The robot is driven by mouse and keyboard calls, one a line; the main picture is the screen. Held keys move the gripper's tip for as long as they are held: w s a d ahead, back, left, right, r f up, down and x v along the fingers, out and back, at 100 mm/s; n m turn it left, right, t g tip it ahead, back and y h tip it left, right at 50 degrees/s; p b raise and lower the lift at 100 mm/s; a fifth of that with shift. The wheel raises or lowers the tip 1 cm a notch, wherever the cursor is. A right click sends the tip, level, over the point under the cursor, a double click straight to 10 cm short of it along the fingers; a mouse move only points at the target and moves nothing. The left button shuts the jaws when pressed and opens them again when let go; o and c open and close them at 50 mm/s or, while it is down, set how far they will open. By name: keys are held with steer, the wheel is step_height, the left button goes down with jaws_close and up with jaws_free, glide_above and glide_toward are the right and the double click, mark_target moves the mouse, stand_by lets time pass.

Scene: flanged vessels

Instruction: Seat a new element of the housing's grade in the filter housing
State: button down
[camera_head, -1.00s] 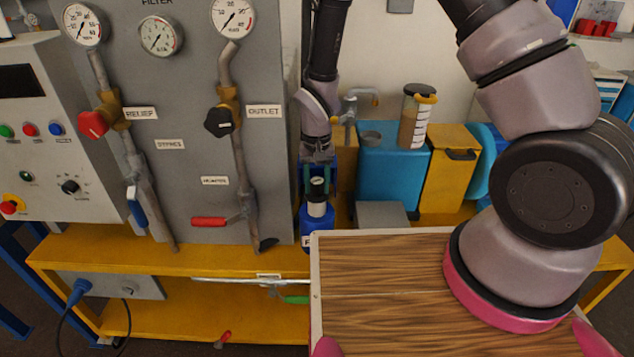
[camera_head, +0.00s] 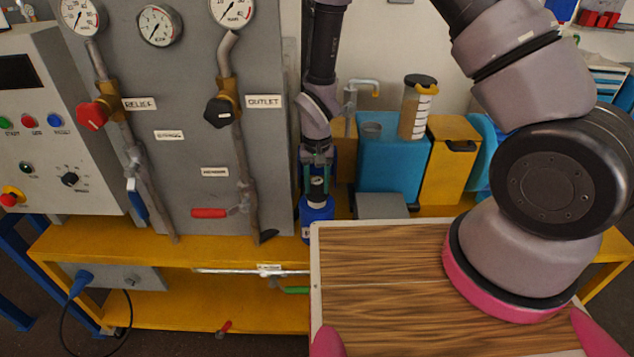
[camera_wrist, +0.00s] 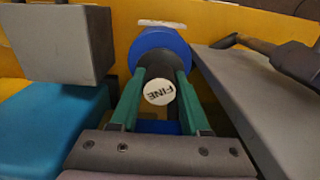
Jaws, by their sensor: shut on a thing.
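My gripper (camera_head: 317,183) is shut on a filter element, with one green finger on each side. In the wrist view the element's white round end (camera_wrist: 159,92) reads FINE, and its dark end part (camera_wrist: 160,66) shows between the fingers. The blue filter housing (camera_head: 317,214) stands upright directly below the gripper at the right edge of the grey panel. Its blue rim (camera_wrist: 160,42) surrounds the far end of the element in the wrist view. The element's lower part is hidden, apparently inside the housing. Whether it touches bottom cannot be seen.
A grey panel (camera_head: 185,135) with gauges and valves stands left. A blue box (camera_head: 390,170), a clear container (camera_head: 416,110) and a yellow bin (camera_head: 450,165) are right. A wood-topped tray (camera_head: 380,290) is in front. The yellow bench (camera_head: 170,248) has bare stretches.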

steer(key=shift+f, duration=1.3)
steer(key=shift+c, duration=1.5)
jaws_free()
step_height(320, 180, up, 11)
steer(key=shift+f, duration=0.1)
steer(key=w+d+r+m+t+y, duration=0.1)
steer(key=d+r, duration=0.4)
steer(key=r, duration=0.5)
steer(key=w+d+r+m+t+y, duration=0.1)
steer(key=d+r, duration=0.3)
steer(key=r, duration=0.6)
steer(key=s+d+r+m+t, duration=0.1)
steer(key=s+d+r+t, duration=0.1)
steer(key=s+d+r, duration=0.5)
steer(key=s+d+r+t, duration=0.3)
steer(key=s+d+r, duration=0.3)
steer(key=r, duration=0.4)
steer(key=shift+s+d+r+m, duration=0.4)
steer(key=shift+s, duration=0.1)
